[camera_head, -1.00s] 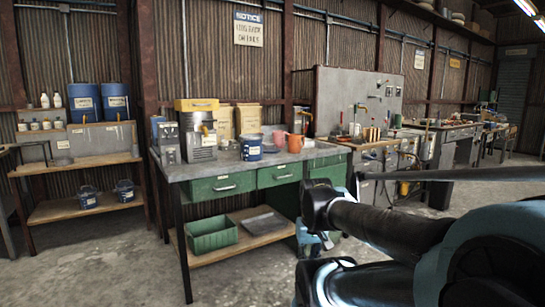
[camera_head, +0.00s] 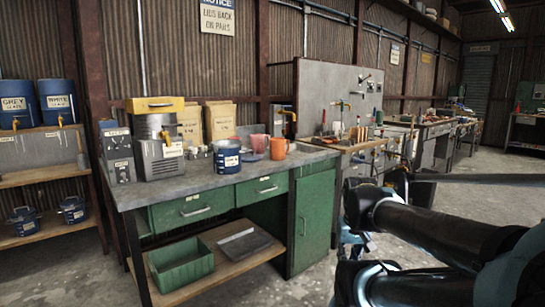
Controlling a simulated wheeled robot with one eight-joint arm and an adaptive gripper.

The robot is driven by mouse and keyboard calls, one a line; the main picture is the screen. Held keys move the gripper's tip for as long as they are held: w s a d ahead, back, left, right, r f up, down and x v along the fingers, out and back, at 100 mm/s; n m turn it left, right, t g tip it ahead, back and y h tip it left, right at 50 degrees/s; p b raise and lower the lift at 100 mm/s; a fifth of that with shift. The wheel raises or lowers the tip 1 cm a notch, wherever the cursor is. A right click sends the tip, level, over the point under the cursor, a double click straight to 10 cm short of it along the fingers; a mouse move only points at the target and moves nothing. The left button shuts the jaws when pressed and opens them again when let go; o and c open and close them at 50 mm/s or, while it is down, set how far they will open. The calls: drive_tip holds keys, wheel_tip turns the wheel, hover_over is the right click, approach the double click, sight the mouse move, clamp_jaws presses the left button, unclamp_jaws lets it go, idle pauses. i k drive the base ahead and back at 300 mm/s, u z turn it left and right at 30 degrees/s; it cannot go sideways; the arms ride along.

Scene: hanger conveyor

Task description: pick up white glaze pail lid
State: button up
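I cannot pick out the white glaze pail lid for certain in this view. A blue pail (camera_head: 227,157) with a pale label stands on the grey workbench (camera_head: 165,187); its label is too small to read. Two more blue pails, a left one (camera_head: 23,221) and a right one (camera_head: 73,210), stand on the low shelf at the far left. Above them is a blue drum marked WHITE (camera_head: 60,102), beside a drum marked GREY (camera_head: 19,103). My arm crosses the lower right, away from the pails. I cannot make out my gripper's fingers.
The bench holds a grey machine with a yellow top (camera_head: 158,145), orange mugs (camera_head: 279,149) and small items. Below are green drawers (camera_head: 192,208) and a green bin (camera_head: 181,263). A sign (camera_head: 217,17) reads "lids back on pails". Concrete floor is open at front right.

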sight(246, 158)
drive_tip(key=u, duration=0.2)
drive_tip(key=i, duration=1.45)
drive_tip(key=u, duration=0.6)
